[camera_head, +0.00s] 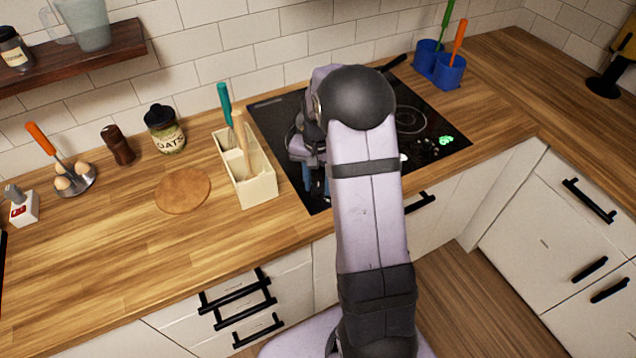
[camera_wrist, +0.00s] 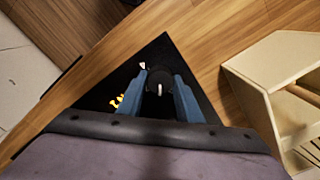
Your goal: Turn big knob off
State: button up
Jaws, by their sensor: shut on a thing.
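A round black knob (camera_wrist: 160,82) with a white mark sits on the black cooktop (camera_wrist: 98,95). In the wrist view the two blue fingers of my gripper (camera_wrist: 160,88) are on either side of it, shut on it. The white mark runs roughly up and down in that view. Orange lit symbols (camera_wrist: 117,101) glow on the cooktop left of the knob. In the head view my gripper (camera_head: 316,182) is low over the front left part of the cooktop (camera_head: 275,115), and my arm hides the knob there. Green lit symbols (camera_head: 446,140) show on the cooktop's right side.
A cream utensil holder (camera_head: 258,190) stands close to the left of the cooktop and my gripper. A jar of oats (camera_head: 165,138) and a round wooden board (camera_head: 183,191) are further left. Blue cups (camera_head: 449,72) stand behind right. The front left counter is clear.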

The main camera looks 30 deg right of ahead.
aim_at(318, 187)
jog(key=n, duration=0.6)
jog(key=shift+n, duration=0.3)
jog(key=shift+w, duration=0.1)
dwell(0.3)
jog(key=o, duration=1)
jog(key=shift+o, duration=0.2)
jog(key=shift+r, duration=0.1)
jog(key=shift+r+b, duration=1.2)
jog(key=shift+r, duration=2.4)
